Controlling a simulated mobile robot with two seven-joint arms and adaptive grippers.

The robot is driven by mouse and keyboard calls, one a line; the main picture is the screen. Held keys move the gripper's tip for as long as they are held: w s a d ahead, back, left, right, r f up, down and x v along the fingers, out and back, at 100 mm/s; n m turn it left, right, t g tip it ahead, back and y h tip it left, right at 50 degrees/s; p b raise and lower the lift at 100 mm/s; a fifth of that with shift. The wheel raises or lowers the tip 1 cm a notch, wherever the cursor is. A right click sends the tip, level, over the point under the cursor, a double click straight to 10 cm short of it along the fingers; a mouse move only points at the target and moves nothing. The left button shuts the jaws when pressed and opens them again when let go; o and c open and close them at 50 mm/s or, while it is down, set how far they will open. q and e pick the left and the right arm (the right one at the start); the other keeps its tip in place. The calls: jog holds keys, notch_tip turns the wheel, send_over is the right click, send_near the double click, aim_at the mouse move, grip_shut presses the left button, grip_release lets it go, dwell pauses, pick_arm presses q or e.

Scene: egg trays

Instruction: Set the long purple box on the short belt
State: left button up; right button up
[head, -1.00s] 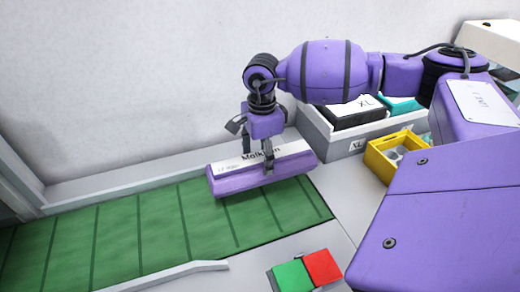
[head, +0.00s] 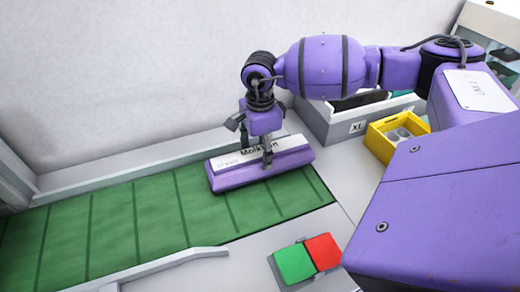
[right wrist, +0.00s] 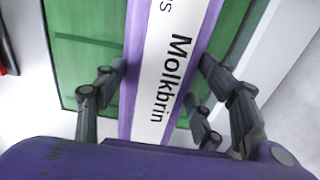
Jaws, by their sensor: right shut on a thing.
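My left gripper is not in view.
A low grey rail (head: 130,170) and the wall border the belt's far side; another rail (head: 150,272) borders the near side. Green (head: 294,263) and red (head: 323,251) buttons sit at front. A yellow crate (head: 380,148) and grey XL bin (head: 343,132) stand right. The belt's left part is clear.

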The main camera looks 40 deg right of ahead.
jog(key=shift+f, duration=0.3)
dwell(0.5)
jog(key=o, duration=2)
jog(key=shift+c, duration=0.2)
jog(key=shift+o, duration=0.3)
jog(key=shift+f, duration=0.1)
notch_tip(320, 180, up, 12)
